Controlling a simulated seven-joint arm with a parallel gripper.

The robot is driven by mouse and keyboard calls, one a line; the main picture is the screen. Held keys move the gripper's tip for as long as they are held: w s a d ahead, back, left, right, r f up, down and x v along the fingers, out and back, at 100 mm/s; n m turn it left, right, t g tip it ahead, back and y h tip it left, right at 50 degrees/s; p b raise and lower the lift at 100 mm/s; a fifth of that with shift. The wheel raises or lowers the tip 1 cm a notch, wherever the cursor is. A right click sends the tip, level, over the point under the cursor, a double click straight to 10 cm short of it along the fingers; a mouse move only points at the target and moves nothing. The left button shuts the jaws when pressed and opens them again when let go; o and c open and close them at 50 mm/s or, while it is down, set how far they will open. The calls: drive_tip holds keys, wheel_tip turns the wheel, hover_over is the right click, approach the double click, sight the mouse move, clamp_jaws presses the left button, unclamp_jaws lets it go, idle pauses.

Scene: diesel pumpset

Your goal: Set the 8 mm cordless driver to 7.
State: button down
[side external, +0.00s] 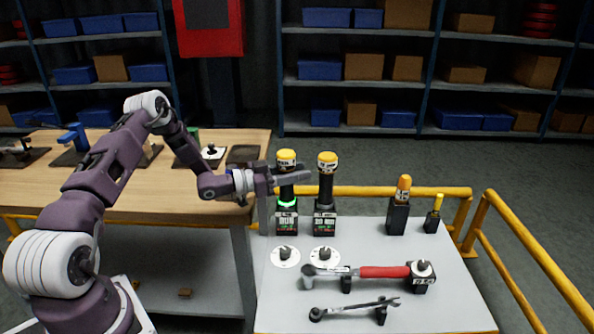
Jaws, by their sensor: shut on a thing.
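Two upright dark drivers with yellow tops stand side by side at the back left of the grey table. The left driver (287,219) has a lit green ring low on its body and a label too small to read surely. I take it as the 8 mm cordless driver, as the right driver's (325,221) label looks like 20 mm. My gripper (292,178) comes in level from the left and is shut on the left driver, just below its yellow top (286,158). The fingers hide part of its upper body. I cannot read any setting number.
On the grey table (455,285) are two white discs (285,257) (324,255), a red-handled torque wrench (385,271) and a smaller wrench (350,308) on stands. Two dark holders with orange (403,187) and yellow (438,202) tops stand right. Yellow railings (530,265) border the table.

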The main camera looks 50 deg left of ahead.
drive_tip(key=shift+f, duration=0.35)
drive_tip(key=c, duration=0.9)
unclamp_jaws()
drive_tip(key=shift+o, duration=0.2)
drive_tip(key=v, duration=0.7)
